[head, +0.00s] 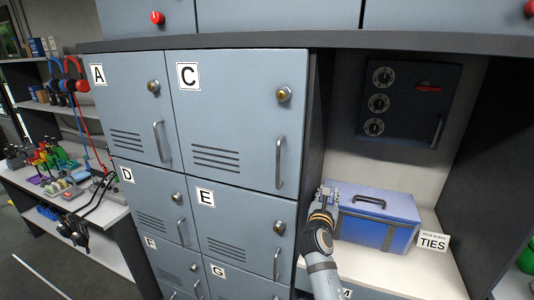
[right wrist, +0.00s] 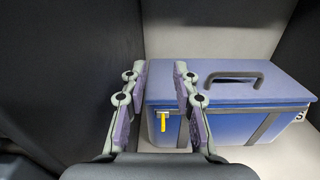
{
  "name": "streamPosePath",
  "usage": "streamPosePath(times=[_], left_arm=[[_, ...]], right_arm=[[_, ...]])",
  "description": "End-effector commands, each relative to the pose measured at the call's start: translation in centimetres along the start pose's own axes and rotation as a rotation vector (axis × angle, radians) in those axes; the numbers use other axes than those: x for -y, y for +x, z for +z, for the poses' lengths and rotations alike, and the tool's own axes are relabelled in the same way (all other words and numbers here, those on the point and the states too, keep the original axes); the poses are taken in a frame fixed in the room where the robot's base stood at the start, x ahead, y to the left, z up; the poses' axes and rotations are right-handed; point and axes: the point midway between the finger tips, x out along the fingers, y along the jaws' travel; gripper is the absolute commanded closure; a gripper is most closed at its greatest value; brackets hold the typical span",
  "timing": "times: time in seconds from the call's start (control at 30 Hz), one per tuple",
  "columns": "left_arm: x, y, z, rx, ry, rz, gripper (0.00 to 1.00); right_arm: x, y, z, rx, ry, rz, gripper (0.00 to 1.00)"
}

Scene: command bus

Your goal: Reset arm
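My right arm (head: 322,262) reaches into the open compartment on the right. My right gripper (head: 328,194) is at the left end of a blue box with a dark handle (head: 385,205). In the right wrist view the gripper (right wrist: 160,105) has its two purple-padded fingers apart with nothing between them. The box (right wrist: 230,92) stands beyond and to the right, partly hidden by the right finger. A yellow tab (right wrist: 163,127) hangs at its front left. I cannot tell whether the finger touches the box. My left gripper does not show clearly in either view.
Closed grey lockers, including locker C (head: 225,120) and locker E (head: 235,225), fill the middle. A TIES sign (head: 432,241) stands right of the box. A dark panel with dials (head: 405,100) is behind. A cluttered bench (head: 95,235) is at left.

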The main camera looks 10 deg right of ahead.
Motion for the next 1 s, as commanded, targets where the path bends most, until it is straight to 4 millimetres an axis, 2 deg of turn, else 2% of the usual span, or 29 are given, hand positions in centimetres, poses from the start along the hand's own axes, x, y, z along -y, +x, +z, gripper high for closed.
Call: streamPosePath(times=[0.07, 0.17, 0.3, 0.4, 0.6, 0.9, 0.97, 1.0], left_arm=[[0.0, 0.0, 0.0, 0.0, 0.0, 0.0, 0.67], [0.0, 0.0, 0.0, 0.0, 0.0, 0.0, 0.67], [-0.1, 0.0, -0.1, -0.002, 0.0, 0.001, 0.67], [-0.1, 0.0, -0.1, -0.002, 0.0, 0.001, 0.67], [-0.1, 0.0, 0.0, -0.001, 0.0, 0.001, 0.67], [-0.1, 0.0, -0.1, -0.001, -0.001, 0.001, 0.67], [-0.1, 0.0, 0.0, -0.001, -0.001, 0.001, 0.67], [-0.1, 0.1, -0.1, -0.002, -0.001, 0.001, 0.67]], right_arm=[[1.4, -0.8, -1.9, -0.053, 0.128, -0.021, 0.71], [4.5, -3.5, -6.5, -0.186, 0.483, -0.098, 0.71], [8.7, -9.9, -13.6, -0.403, 1.111, -0.332, 0.71], [10.4, -14.6, -16.9, -0.506, 1.449, -0.536, 0.71], [11.9, -22.2, -20.3, -0.598, 1.838, -0.907, 0.71], [13.2, -31.6, -21.9, -0.588, 2.112, -1.426, 0.71], [13.4, -33.2, -22.2, -0.569, 2.139, -1.524, 0.71], [13.3, -32.5, -23.9, -0.566, 2.133, -1.522, 0.71]])
